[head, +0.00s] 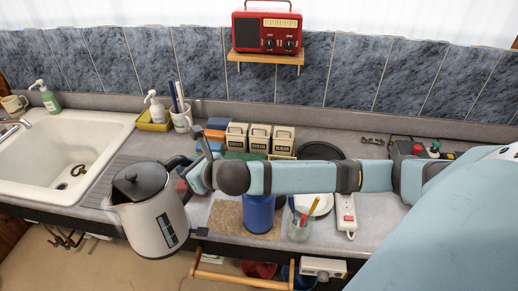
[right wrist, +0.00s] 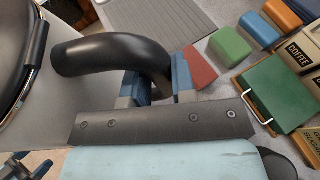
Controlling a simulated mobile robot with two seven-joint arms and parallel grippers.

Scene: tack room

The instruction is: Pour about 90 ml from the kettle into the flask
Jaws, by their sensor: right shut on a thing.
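The kettle (head: 158,222) is white with a dark lid and black handle. In the head view it hangs by the counter's front edge, left of the flask, its spout to the left. It looks tilted, but I cannot tell how much is perspective. My right gripper (head: 193,176) is shut on the kettle's black handle, which also shows between the blue fingers in the right wrist view (right wrist: 110,55). The blue flask (head: 258,214) stands on a brown mat (head: 226,215), to the right of the kettle. My right arm hides its top.
A glass with pens (head: 300,228) stands just right of the flask. Canisters (head: 259,138) and coloured blocks stand behind my arm. The sink (head: 65,150) is at left, with a ribbed drainer beside it. A white power strip (head: 346,215) lies further right.

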